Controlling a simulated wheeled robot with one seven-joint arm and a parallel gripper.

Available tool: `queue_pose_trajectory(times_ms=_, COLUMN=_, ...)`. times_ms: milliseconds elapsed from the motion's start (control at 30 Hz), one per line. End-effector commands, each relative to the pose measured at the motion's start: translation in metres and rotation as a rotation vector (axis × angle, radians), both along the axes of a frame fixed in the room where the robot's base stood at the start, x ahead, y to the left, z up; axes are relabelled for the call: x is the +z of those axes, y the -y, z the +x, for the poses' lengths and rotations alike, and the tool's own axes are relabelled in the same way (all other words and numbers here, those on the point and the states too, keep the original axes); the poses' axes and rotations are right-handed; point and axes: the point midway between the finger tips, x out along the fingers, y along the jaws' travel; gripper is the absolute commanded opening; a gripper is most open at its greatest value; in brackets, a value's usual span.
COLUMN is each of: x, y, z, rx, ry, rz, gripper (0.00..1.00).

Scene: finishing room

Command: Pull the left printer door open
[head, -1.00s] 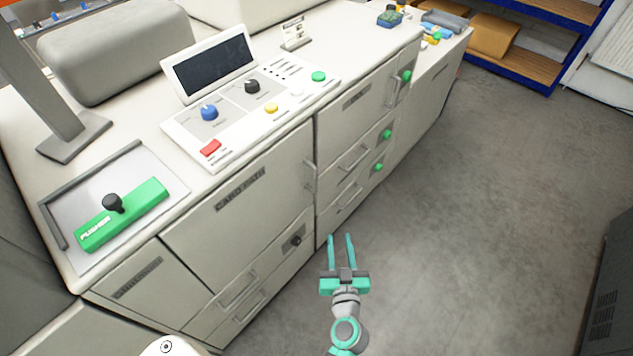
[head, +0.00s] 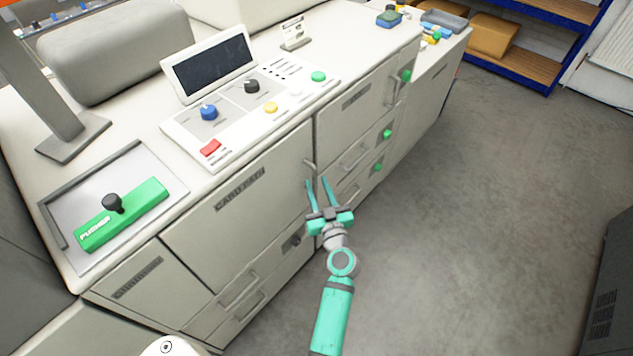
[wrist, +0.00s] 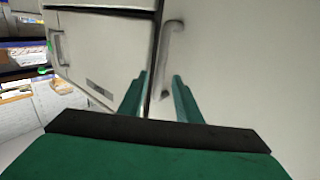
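The left printer door (head: 240,210) is a pale panel labelled CARD PATH on the front of the cabinet, and it looks shut. Its upright bar handle (head: 309,166) sits at the door's right edge; the lower part is hidden by my fingers in the head view. In the wrist view the handle (wrist: 171,45) stands on the pale panel (wrist: 250,70) beside the dark seam, just beyond the fingertips. My gripper (head: 317,180) is open, its two teal fingers apart with nothing between them. In the wrist view the gripper (wrist: 160,76) points toward the handle's near end.
Right of the door is a neighbouring section (head: 355,105) with handles and green knobs. Below the door are drawers with bar handles (head: 238,290). A control panel (head: 245,95) and a green pusher (head: 122,215) are on top. The grey floor (head: 480,200) to the right is clear.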

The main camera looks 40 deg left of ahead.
Motion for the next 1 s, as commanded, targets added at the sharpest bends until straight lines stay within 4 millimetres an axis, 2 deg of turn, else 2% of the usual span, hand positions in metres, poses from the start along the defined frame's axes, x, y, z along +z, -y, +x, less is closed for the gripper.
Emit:
queue_pose_trajectory(times_ms=200, x=0.000, y=-0.014, z=0.012, rx=-0.001, ry=0.000, rz=0.000, gripper=0.31)
queue_pose_trajectory(times_ms=533, x=0.000, y=-0.015, z=0.014, rx=-0.003, ry=0.000, rz=0.000, gripper=0.31)
queue_pose_trajectory(times_ms=667, x=0.000, y=-0.012, z=0.016, rx=-0.008, ry=-0.001, rz=-0.001, gripper=0.00)
queue_pose_trajectory(times_ms=1000, x=-0.001, y=-0.016, z=0.010, rx=-0.004, ry=-0.001, rz=-0.002, gripper=0.00)
